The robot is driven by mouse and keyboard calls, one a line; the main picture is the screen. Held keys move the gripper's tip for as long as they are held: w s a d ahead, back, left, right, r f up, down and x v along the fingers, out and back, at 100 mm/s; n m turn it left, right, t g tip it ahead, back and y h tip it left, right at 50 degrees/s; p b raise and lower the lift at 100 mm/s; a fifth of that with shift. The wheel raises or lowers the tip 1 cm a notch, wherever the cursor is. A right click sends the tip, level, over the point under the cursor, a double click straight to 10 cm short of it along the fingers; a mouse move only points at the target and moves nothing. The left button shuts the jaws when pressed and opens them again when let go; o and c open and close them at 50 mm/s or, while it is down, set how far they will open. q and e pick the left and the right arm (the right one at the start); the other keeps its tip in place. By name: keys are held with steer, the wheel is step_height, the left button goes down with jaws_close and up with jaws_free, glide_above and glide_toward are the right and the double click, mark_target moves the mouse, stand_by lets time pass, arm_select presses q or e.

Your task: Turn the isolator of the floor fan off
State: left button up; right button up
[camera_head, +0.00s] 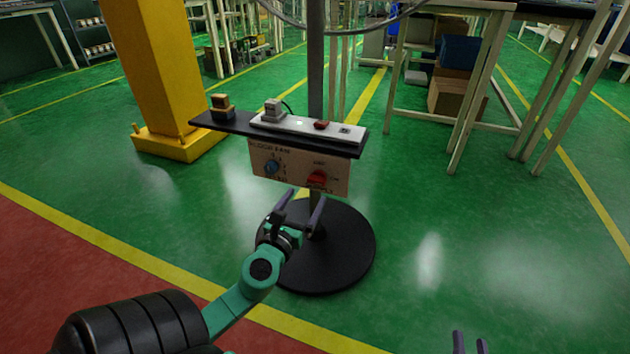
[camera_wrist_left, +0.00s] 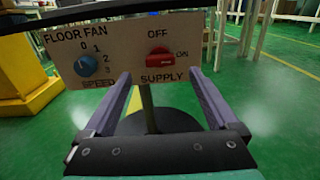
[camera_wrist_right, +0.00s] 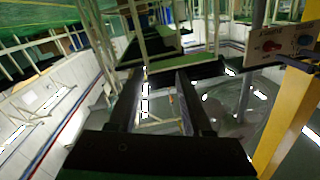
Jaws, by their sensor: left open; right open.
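The isolator is a red knob (camera_head: 317,179) on the right of the floor fan's tan panel (camera_head: 293,172). In the left wrist view the red knob (camera_wrist_left: 159,60) lies roughly level, with OFF above it, ON at its right and SUPPLY below. My left gripper (camera_head: 305,196) is open and empty, below and in front of the panel. In its wrist view the fingers (camera_wrist_left: 159,76) are spread just below the knob, apart from it. My right gripper (camera_head: 470,342) is open and empty, low at the right. Its wrist view also shows the red knob (camera_wrist_right: 270,46) at upper right.
A blue speed knob (camera_head: 271,167) is left of the isolator. Above the panel, a dark shelf (camera_head: 228,122) carries a power strip (camera_head: 295,126) and a plug. The fan's pole rises from a round black base (camera_head: 340,262). A yellow column (camera_head: 155,70) stands at left.

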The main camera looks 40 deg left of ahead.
mark_target(315, 182)
arm_select(q)
steer(key=x, duration=0.4)
steer(key=shift+r, duration=0.15)
steer(key=x, duration=0.3)
steer(key=shift+w+a, duration=0.1)
steer(key=shift+w, duration=0.25)
arm_select(e)
steer(key=shift+s+f+g, duration=0.2)
steer(key=shift+s+f, duration=0.15)
steer(key=shift+f, duration=0.25)
steer(key=shift+s+f+g, duration=0.2)
steer(key=shift+s+f, duration=0.1)
steer(key=shift+f, duration=0.25)
arm_select(q)
steer(key=c, duration=1.4)
steer(key=shift+o, duration=0.2)
